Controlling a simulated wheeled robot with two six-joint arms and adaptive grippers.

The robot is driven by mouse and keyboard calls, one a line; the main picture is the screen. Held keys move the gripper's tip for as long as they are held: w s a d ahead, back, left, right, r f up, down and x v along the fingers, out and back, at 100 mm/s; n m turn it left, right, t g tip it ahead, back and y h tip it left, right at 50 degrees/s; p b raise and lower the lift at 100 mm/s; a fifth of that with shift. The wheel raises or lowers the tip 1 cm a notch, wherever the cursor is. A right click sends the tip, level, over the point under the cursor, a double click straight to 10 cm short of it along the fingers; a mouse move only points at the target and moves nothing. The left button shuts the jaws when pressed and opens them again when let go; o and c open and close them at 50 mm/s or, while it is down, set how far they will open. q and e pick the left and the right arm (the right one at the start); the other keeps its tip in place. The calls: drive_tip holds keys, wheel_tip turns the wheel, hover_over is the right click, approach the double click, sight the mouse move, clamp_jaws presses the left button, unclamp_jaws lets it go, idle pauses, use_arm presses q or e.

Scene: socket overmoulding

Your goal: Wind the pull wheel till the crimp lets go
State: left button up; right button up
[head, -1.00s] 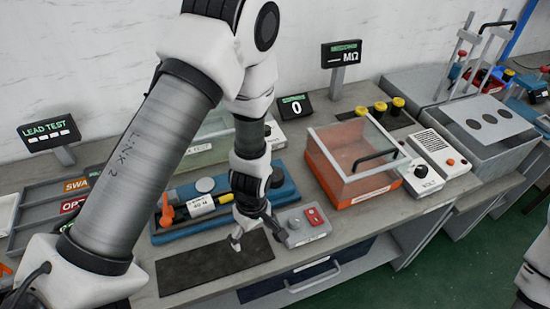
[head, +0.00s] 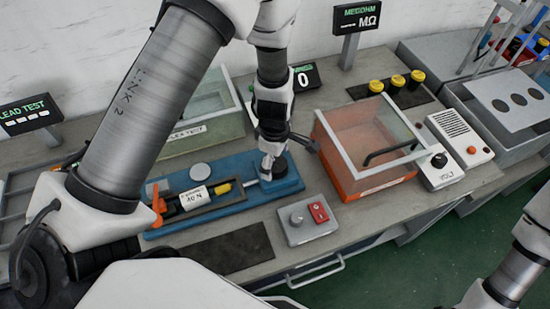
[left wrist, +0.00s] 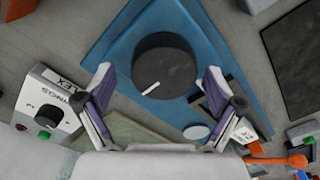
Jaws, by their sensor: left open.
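The pull wheel, a dark round knob (head: 280,169) with a white mark, sits at the right end of the blue pull tester (head: 222,211). In the left wrist view the wheel (left wrist: 166,62) lies just beyond my left gripper (left wrist: 158,84), whose fingers are open and spread to either side. In the head view my left gripper (head: 286,154) is over the wheel and partly hides it; I cannot tell whether it touches. The tester carries a white 40 N label (head: 196,197), a yellow part (head: 223,188) and an orange lever (head: 158,205). The crimp itself is too small to make out. My right gripper is out of view.
A grey box with a knob and red switch (head: 307,220) stands in front of the tester. An orange clear-lidded box (head: 366,150) is close on the right, a green bin (head: 205,130) behind. A dark mat (head: 222,250) lies bare at the front.

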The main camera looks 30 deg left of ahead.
use_arm(q)
drive_tip(key=shift+f, duration=0.1)
drive_tip(key=shift+d, duration=0.1)
drive_tip(key=shift+s+d+r, duration=0.1)
drive_tip(key=shift+s+r, duration=0.15)
drive_tip(key=shift+c, duration=1)
drive_tip(key=c, duration=1)
drive_tip(key=shift+f+m, duration=0.1)
drive_tip(key=shift+m, duration=0.2)
